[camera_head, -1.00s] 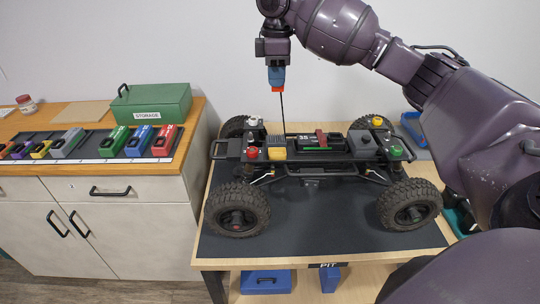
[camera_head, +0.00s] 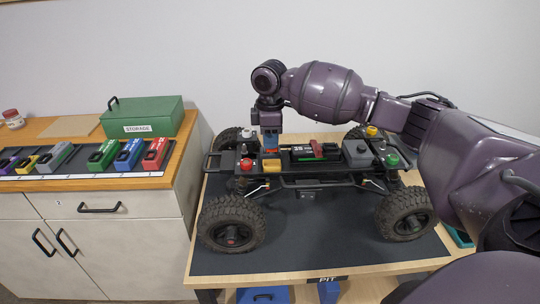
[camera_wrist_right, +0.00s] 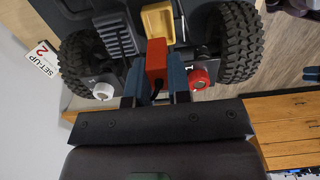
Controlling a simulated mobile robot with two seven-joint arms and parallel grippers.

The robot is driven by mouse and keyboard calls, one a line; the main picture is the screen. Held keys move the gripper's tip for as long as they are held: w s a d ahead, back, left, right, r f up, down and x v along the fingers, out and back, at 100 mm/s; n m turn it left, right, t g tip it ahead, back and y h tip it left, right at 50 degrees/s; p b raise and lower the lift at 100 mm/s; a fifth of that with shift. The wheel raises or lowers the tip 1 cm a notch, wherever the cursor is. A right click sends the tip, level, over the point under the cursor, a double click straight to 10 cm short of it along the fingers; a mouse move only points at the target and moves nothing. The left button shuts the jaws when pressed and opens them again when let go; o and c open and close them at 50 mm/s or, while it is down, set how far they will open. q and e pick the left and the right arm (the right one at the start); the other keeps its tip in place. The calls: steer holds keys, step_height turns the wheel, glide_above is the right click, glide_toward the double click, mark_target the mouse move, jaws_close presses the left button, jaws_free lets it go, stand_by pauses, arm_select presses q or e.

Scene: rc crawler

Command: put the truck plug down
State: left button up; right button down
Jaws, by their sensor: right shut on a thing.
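The truck plug, an orange-red block (camera_wrist_right: 156,58), is held between the two blue fingers of my right gripper (camera_wrist_right: 156,84) in the right wrist view. A black lead shows between the fingers. In the head view my right gripper (camera_head: 270,143) points down over the left end of the truck (camera_head: 309,180), and the plug is mostly hidden there. The plug's end is close to a yellow block (camera_wrist_right: 158,22) on the truck, also seen in the head view (camera_head: 271,166). I cannot tell whether they touch. My left gripper is not in view.
A red cap (camera_wrist_right: 198,78) and a white cap (camera_wrist_right: 103,91) stand either side of my fingers. The truck sits on a dark mat (camera_head: 310,240). At left, a wooden counter holds a green storage box (camera_head: 145,116) and several coloured blocks. The mat's front is clear.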

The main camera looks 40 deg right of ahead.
step_height(320, 180, down, 5)
steer(key=shift+f+b, duration=0.1)
steer(key=shift+b, duration=0.3)
steer(key=shift+f, duration=0.3)
steer(key=c, duration=1.1)
jaws_free()
steer(key=shift+o, duration=0.2)
steer(key=shift+r, duration=0.25)
step_height(320, 180, up, 11)
steer(key=shift+r+p, duration=0.1)
steer(key=shift+p, duration=0.8)
steer(key=shift+r, duration=0.4)
